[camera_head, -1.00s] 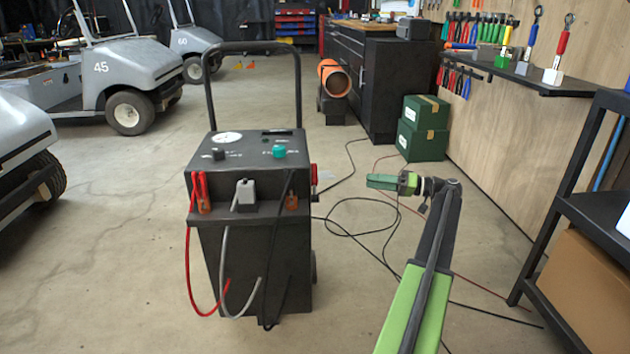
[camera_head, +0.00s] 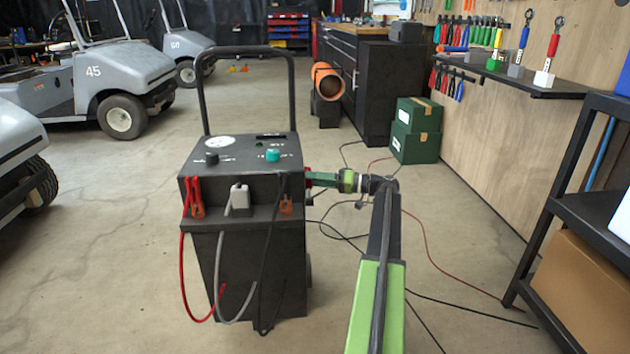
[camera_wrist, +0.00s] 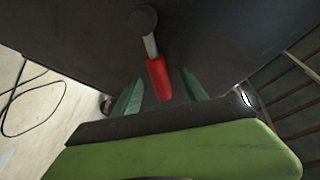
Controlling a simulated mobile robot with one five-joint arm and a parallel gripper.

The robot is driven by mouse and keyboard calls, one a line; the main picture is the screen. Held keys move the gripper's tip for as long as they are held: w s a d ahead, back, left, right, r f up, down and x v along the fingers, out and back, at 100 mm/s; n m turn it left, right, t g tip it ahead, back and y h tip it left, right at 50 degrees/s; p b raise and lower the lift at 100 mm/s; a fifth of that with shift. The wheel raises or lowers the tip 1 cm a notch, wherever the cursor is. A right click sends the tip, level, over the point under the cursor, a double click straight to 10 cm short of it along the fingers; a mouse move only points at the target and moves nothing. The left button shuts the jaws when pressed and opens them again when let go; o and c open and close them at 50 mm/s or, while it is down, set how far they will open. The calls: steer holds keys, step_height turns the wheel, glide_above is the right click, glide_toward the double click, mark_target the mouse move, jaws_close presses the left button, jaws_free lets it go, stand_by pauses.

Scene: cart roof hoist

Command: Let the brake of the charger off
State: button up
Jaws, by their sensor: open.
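The charger (camera_head: 240,245) is a dark wheeled box with a tall handle, a gauge and knobs on top. Its brake lever shows in the wrist view as a red grip (camera_wrist: 158,79) on a short metal rod from a round pivot on the charger's side. In the head view only a bit of red (camera_head: 308,180) shows at the charger's right side. My gripper (camera_head: 312,180) is at that side, and in the wrist view its green fingers (camera_wrist: 161,92) stand open, one on each side of the red grip's lower part. I cannot tell whether they touch it.
Red, grey and black cables hang on the charger's front. More cables (camera_head: 430,255) lie on the floor at right. Green boxes (camera_head: 415,130) stand behind, a black shelf (camera_head: 570,215) at right, golf carts (camera_head: 115,85) at left. Floor left of the charger is clear.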

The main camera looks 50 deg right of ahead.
jaws_close()
stand_by(0.3)
stand_by(1.1)
